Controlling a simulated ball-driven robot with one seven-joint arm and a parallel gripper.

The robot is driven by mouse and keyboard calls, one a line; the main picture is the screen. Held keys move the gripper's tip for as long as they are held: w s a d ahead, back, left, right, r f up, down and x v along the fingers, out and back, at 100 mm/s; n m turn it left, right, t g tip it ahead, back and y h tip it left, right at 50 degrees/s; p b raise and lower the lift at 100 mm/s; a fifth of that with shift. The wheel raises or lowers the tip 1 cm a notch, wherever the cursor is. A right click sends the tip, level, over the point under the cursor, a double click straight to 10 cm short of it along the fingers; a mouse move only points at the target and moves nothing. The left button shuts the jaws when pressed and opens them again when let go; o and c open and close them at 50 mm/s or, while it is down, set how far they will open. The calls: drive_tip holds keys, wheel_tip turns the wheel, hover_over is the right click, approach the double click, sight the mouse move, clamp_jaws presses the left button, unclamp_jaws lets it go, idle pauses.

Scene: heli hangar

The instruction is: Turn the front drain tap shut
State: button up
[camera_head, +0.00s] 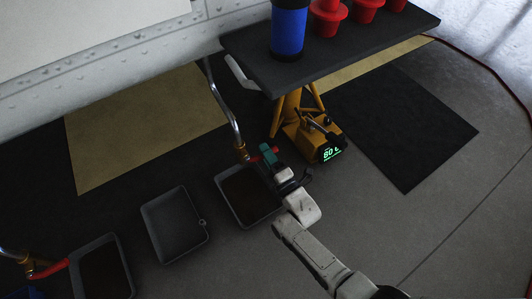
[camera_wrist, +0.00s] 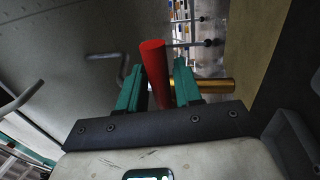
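A brass drain tap (camera_head: 240,153) with a red handle (camera_head: 254,159) sits at the lower end of a silver pipe, above a tray with dark contents. My gripper (camera_head: 268,154) is at this handle. In the wrist view the red handle (camera_wrist: 155,75) stands between my two teal fingers (camera_wrist: 158,85), close to the left finger, with a narrow gap at the right one. The brass tap body (camera_wrist: 215,85) shows behind the right finger. A second tap (camera_head: 17,254) with a red handle (camera_head: 48,269) is at the lower left. The frames do not label which is front.
Trays stand on the floor: one under the near tap (camera_head: 222,200), an empty-looking one (camera_head: 146,213) and one at lower left (camera_head: 73,270). A yellow jack (camera_head: 310,140) reading 80 stands right of my gripper, under a dark table (camera_head: 340,60) holding red and blue items.

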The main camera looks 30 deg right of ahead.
drive_tip(key=shift+o, duration=0.7)
drive_tip(key=s+f+p, duration=0.2)
drive_tip(key=s, duration=0.8)
drive_tip(key=shift+s, duration=0.35)
